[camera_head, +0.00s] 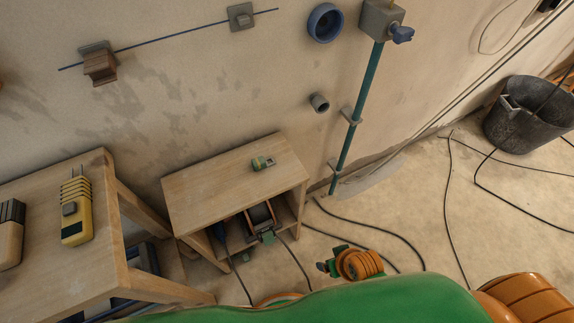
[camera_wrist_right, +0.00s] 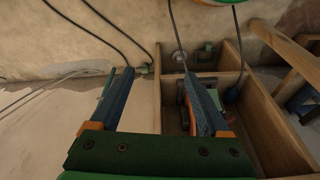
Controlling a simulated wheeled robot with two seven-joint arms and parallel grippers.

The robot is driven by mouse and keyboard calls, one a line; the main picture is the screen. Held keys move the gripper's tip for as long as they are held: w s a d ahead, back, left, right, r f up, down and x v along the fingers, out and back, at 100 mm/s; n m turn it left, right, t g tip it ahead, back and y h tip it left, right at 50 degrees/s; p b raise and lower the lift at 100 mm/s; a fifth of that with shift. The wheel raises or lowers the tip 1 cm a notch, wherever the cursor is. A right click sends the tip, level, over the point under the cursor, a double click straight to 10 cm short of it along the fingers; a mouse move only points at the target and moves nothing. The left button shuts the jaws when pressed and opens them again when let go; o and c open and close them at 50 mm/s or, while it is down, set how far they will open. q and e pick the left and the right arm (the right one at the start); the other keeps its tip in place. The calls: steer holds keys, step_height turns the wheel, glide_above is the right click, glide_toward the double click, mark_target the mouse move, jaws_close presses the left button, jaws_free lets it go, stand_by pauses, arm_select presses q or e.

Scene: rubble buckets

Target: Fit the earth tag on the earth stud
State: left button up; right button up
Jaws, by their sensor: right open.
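My right gripper (camera_wrist_right: 158,72) is open in the right wrist view, its two blue fingers apart with nothing held between them. Beyond the fingertips a small green piece (camera_wrist_right: 147,68) sits at a cable end, by the cabinet's lower corner; it may be the earth tag, but I cannot confirm it. A green block (camera_head: 268,237) is at the cabinet's open front, also with a cable. A short grey round stud (camera_head: 319,102) projects from the wall; I cannot tell if it is the earth stud. My left gripper is not in view.
The wooden cabinet (camera_head: 215,185) bears a small green device (camera_head: 263,162). A wooden table (camera_head: 100,258) at left holds a yellow meter (camera_head: 76,220). A teal pipe (camera_head: 357,120) runs down the wall. Cables cross the floor; a black bucket (camera_head: 520,125) stands at right.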

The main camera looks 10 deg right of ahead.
mark_target(260, 165)
steer(key=w+a+r+m+t+y+b, duration=0.35)
steer(key=w+a+r+m+y, duration=0.2)
steer(key=a+r, duration=0.35)
steer(key=w+a+r+m+t+y+b, duration=0.2)
steer(key=w+a+r+m+t+y, duration=0.3)
steer(key=a+r, duration=0.4)
steer(key=w+d+f+m+t+h, duration=0.1)
steer(key=w+m+h, duration=0.1)
steer(key=m, duration=0.6)
steer(key=w+d+f+m+t+h, duration=0.1)
steer(key=w+d+m+t+h, duration=0.1)
steer(key=w+m, duration=0.2)
steer(key=w+d+f+m+t+h, duration=0.1)
steer(key=w+d+f+m+h, duration=0.1)
steer(key=m, duration=0.9)
steer(key=shift+w+f+m, duration=0.1)
steer(key=shift+w+m, duration=0.25)
steer(key=shift+w, duration=0.15)
steer(key=x, duration=0.2)
steer(key=b+x, duration=0.1)
steer(key=x, duration=0.1)
steer(key=f+b+x, duration=0.1)
steer(key=x, duration=0.1)
steer(key=shift+s+a, duration=0.25)
steer(key=shift+a, duration=0.15)
steer(key=shift+w+a, duration=0.1)
steer(key=shift+w, duration=0.3)
steer(key=shift+r, duration=0.1)
jaws_close()
